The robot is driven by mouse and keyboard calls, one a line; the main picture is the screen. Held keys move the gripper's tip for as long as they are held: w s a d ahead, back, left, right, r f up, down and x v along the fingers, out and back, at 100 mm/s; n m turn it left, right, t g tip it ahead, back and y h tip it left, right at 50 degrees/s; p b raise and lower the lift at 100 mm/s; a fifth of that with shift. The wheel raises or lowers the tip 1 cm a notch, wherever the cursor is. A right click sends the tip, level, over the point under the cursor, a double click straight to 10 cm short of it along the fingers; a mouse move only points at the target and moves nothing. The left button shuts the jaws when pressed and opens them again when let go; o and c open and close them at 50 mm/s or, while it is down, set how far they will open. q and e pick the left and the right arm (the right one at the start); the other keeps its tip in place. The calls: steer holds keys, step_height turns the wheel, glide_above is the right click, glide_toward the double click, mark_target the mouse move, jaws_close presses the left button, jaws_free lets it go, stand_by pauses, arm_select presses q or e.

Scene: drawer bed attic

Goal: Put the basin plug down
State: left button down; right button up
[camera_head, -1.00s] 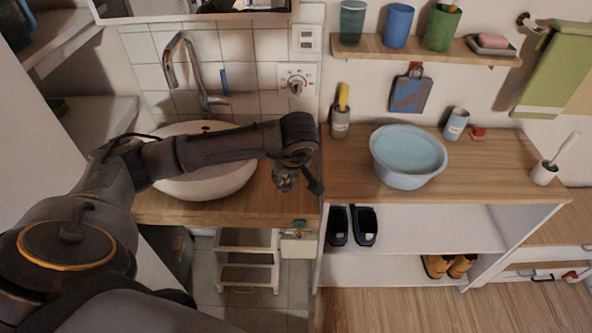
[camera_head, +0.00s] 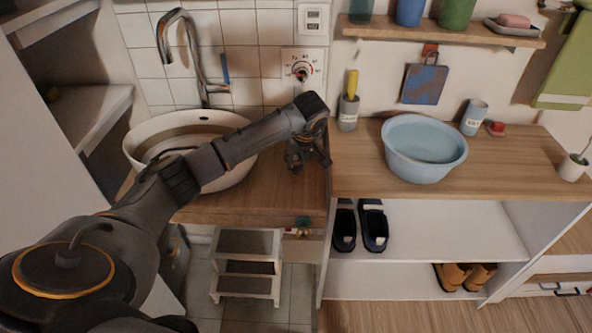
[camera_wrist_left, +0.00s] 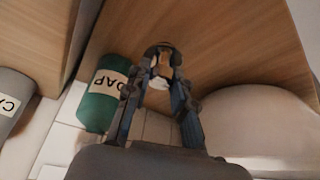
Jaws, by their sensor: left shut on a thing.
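My left gripper (camera_head: 305,160) is over the wooden counter (camera_head: 265,195), to the right of the white basin (camera_head: 138,150). In the left wrist view its two fingers (camera_wrist_left: 160,62) close on a small dark, round-topped piece with a pale part, which looks like the basin plug (camera_wrist_left: 160,72). The plug is seen against the wooden surface; I cannot tell whether it touches it. In the head view the plug cannot be made out at the gripper. The white basin also shows at the right of the wrist view (camera_wrist_left: 255,120). My right gripper is not in view.
A blue tub (camera_head: 425,150) and a holder with a yellow item (camera_head: 348,112) stand on the right-hand counter. A faucet (camera_head: 200,65) rises behind the basin. A step stool (camera_head: 247,265) stands below.

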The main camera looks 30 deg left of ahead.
arm_select(q)
steer(key=shift+f+b, duration=0.45)
steer(key=shift+f, duration=0.85)
steer(key=c, duration=1.1)
jaws_free()
steer(key=shift+c, duration=0.2)
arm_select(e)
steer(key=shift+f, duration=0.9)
arm_select(q)
steer(key=shift+d+r+p, duration=0.1)
steer(key=shift+r+p, duration=0.2)
steer(key=shift+d+r, duration=0.1)
steer(key=shift+r, duration=0.25)
steer(key=v, duration=1.1)
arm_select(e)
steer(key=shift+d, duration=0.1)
